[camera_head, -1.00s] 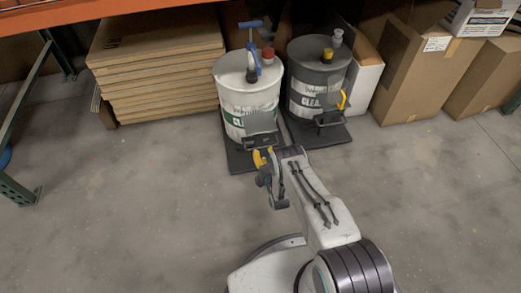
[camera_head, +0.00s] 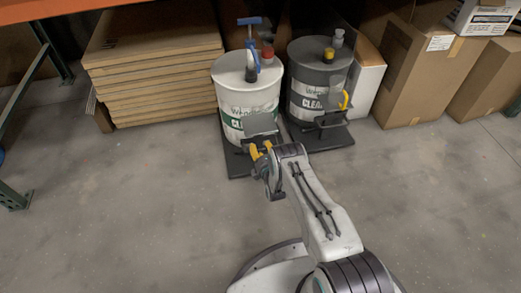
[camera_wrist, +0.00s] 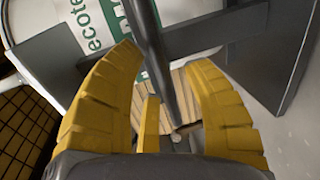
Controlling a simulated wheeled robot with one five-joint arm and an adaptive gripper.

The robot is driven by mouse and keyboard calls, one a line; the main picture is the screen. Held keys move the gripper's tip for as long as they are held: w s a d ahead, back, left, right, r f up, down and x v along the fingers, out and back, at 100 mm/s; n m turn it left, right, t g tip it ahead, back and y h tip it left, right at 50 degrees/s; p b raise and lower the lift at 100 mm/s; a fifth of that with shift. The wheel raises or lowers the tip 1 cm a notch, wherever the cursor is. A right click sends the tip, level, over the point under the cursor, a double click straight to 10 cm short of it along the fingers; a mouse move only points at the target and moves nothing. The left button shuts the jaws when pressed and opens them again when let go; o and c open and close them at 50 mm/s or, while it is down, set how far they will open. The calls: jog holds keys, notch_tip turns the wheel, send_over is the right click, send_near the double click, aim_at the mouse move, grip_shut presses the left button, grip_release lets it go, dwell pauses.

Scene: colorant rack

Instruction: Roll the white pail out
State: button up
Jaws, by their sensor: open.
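The white pail (camera_head: 232,97), with green and dark lettering, stands upright on a dark wheeled base (camera_head: 238,165). A blue-handled tool (camera_head: 251,45) and dark and red caps show at its top. A grey plate (camera_head: 260,124) and dark handle bars are at its front. My gripper (camera_head: 262,152) is open at this front handle. In the wrist view my gripper (camera_wrist: 165,68) has its yellow fingers on either side of a dark bar (camera_wrist: 160,65); I cannot tell whether they touch it. The pail (camera_wrist: 88,25) shows behind.
A dark grey pail (camera_head: 308,78) on its own base stands close on the right, with a yellow piece (camera_head: 344,99) at its front. Stacked boards (camera_head: 155,75) are at the left, cardboard boxes (camera_head: 428,70) at the right. The front floor (camera_head: 120,220) is clear.

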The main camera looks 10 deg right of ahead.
jog(key=shift+c, duration=0.4)
grip_shut()
jog(key=shift+s, duration=0.1)
